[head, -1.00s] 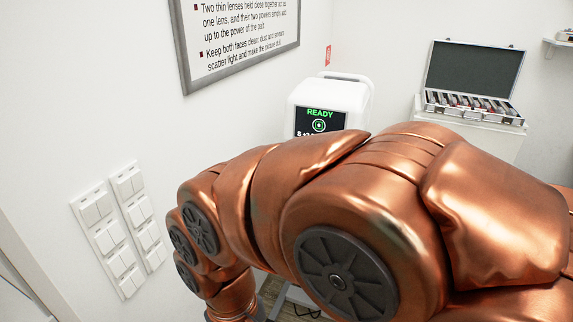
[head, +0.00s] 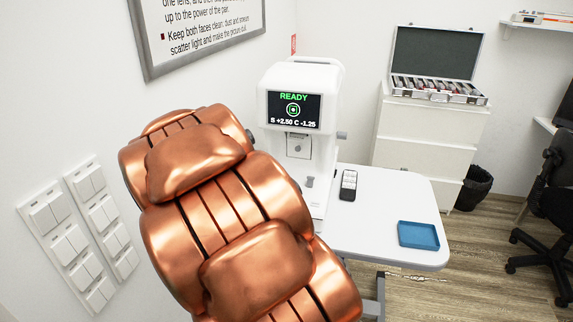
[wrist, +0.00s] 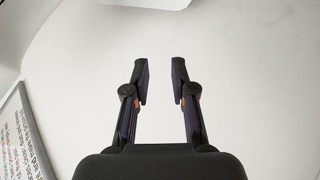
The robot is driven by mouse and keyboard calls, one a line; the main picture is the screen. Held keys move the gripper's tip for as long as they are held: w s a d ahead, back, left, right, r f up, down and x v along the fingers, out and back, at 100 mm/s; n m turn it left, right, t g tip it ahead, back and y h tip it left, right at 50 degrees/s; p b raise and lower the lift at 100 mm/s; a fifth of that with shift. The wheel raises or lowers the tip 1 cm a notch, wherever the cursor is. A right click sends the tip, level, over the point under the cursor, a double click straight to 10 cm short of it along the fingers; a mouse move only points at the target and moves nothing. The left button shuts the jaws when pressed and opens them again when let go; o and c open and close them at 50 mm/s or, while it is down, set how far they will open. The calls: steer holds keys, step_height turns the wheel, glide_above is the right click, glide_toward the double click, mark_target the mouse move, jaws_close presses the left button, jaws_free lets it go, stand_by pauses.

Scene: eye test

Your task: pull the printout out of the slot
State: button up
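The white eye-test machine (head: 325,90) stands on a white table (head: 385,215). Its screen (head: 293,109) reads READY, S +2.50 C -1.25. I cannot make out a printout or its slot in either view; my arm covers part of the machine's lower left. My gripper (wrist: 161,74) shows in the wrist view with its two dark fingers apart and nothing between them, in front of a plain white surface. It does not show in the head view, where only my copper arm is seen, left of and in front of the machine.
A dark remote (head: 348,186) and a blue tray (head: 418,235) lie on the table. An open lens case (head: 436,88) sits on a white drawer unit (head: 425,140). A black bin (head: 474,188) and office chair (head: 545,205) stand right. Switch panels (head: 62,240) and a framed poster (head: 200,30) are on the wall.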

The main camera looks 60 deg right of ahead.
steer(key=s+d+r+n+h, duration=0.1)
steer(key=s+d+h, duration=0.1)
steer(key=d, duration=0.6)
steer(key=s+d+r+n+h+b, duration=0.1)
steer(key=s+d+h, duration=0.1)
steer(key=d+h, duration=0.3)
steer(key=s+d+r+g+h+b, duration=0.1)
steer(key=s+d+r+h, duration=0.1)
steer(key=d, duration=0.8)
steer(key=shift+s+d+n+h, duration=0.3)
steer(key=shift+n+h, duration=0.1)
steer(key=shift+h, duration=0.5)
steer(key=p+x, duration=0.2)
steer(key=x, duration=0.8)
steer(key=shift+a, duration=0.1)
jaws_close()
steer(key=b+v, duration=0.1)
steer(key=v, duration=0.6)
steer(key=shift+a+r+b, duration=0.2)
steer(key=shift+b, duration=0.1)
